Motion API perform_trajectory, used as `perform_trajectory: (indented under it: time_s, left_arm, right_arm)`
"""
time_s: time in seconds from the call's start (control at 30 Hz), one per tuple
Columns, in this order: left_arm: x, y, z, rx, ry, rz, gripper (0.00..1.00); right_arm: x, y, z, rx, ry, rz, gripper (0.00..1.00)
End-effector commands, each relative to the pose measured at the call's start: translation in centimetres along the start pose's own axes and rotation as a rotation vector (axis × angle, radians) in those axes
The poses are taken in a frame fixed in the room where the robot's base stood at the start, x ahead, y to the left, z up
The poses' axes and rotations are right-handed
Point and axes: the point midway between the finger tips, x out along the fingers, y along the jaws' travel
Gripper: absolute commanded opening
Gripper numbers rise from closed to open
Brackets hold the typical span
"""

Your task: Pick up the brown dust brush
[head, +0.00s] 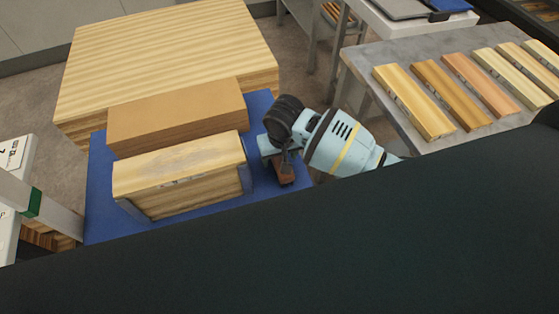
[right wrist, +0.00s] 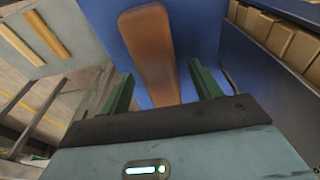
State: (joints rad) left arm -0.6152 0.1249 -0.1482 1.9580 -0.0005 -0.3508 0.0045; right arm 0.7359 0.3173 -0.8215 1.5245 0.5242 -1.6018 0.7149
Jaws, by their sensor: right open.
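The brown dust brush (head: 285,177) lies on the blue surface (head: 100,215), right of the wooden blocks, partly hidden by my right gripper (head: 280,165). In the right wrist view the brush (right wrist: 150,45) shows as a long, rounded brown handle against blue. My right gripper (right wrist: 160,78) is open there, with one green finger on each side of the handle's near end. The fingers look apart from the handle. I cannot tell the exact height gap.
A light wooden block with grey end plates (head: 180,180) stands close left of my right gripper. Behind it are a brown block (head: 175,118) and a large striped wood stack (head: 165,50). A grey table (head: 400,50) at right holds several wooden sample boards (head: 415,102).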

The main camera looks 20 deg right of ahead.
Motion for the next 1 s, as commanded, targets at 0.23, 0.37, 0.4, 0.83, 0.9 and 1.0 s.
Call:
perform_trajectory:
  time_s: [0.23, 0.37, 0.4, 0.83, 0.9, 1.0]
  left_arm:
    - [0.0, 0.1, 0.8, -0.003, -0.015, 0.003, 0.00]
    - [0.0, 0.2, 0.7, -0.003, -0.013, 0.003, 0.00]
    - [0.0, 0.2, 0.6, -0.003, -0.013, 0.003, 0.00]
    - [0.0, 0.2, 0.6, -0.003, -0.012, 0.004, 0.00]
    - [0.0, 0.2, 0.6, -0.003, -0.012, 0.004, 0.00]
    - [0.0, 0.2, 0.6, -0.004, -0.012, 0.004, 0.00]
  right_arm:
    - [2.7, 0.0, 0.2, 0.000, -0.002, 0.001, 0.64]
    - [2.7, 0.0, 0.1, 0.000, 0.002, 0.000, 0.64]
    - [2.6, 0.0, 0.1, 0.000, 0.002, 0.000, 0.64]
    - [2.6, 0.0, 0.1, 0.000, 0.001, 0.000, 0.17]
    - [2.6, 0.0, 0.1, 0.000, 0.002, 0.000, 0.13]
    - [2.6, 0.0, 0.1, 0.000, 0.002, 0.000, 0.13]
